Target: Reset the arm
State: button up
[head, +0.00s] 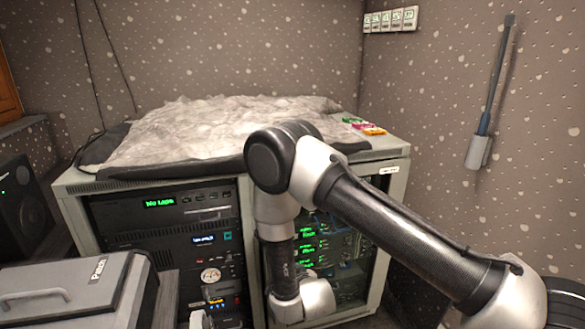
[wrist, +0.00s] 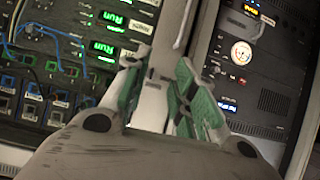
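My arm reaches in from the right of the head view, and its elbow (head: 280,155) stands in front of the cabinet's top edge. The forearm hangs down from there to my wrist (head: 303,300), low in front of the cabinet. In the wrist view my gripper (wrist: 158,88) shows two fingers with green pads, set apart with a gap between them. Nothing is held in the gap. The pale cabinet divider shows behind it. I cannot tell how far the fingertips are from the divider.
The rack cabinet (head: 66,190) holds lit equipment and carries a crumpled grey cover (head: 205,125). Small coloured items (head: 372,131) lie at its right rear. A grey case (head: 60,290) and a black speaker (head: 22,205) stand at left. Wall switches (head: 390,20) are at upper right.

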jog(key=s+d+f+n+g+h, duration=0.1)
jog(key=s+d+f+g, duration=0.1)
jog(key=s+f+g, duration=0.4)
jog(key=s+d+r+g+h, duration=0.1)
jog(key=s+d+r+g, duration=0.15)
jog(key=s, duration=0.35)
jog(key=s+d+r+m, duration=0.1)
jog(key=s+d+r, duration=0.4)
jog(key=d+r, duration=0.5)
jog(key=s+d+r+m+t, duration=0.1)
jog(key=s+d+r, duration=0.4)
jog(key=d+r, duration=0.6)
jog(key=s+d+r+m+h, duration=0.1)
jog(key=s+d+r, duration=0.4)
jog(key=r, duration=2.1)
jog(key=d+m, duration=0.1)
jog(key=d, duration=0.4)
jog(key=shift+s+d+r, duration=0.35)
jog(key=shift+s+d, duration=0.05)
jog(key=shift+t, duration=0.25)
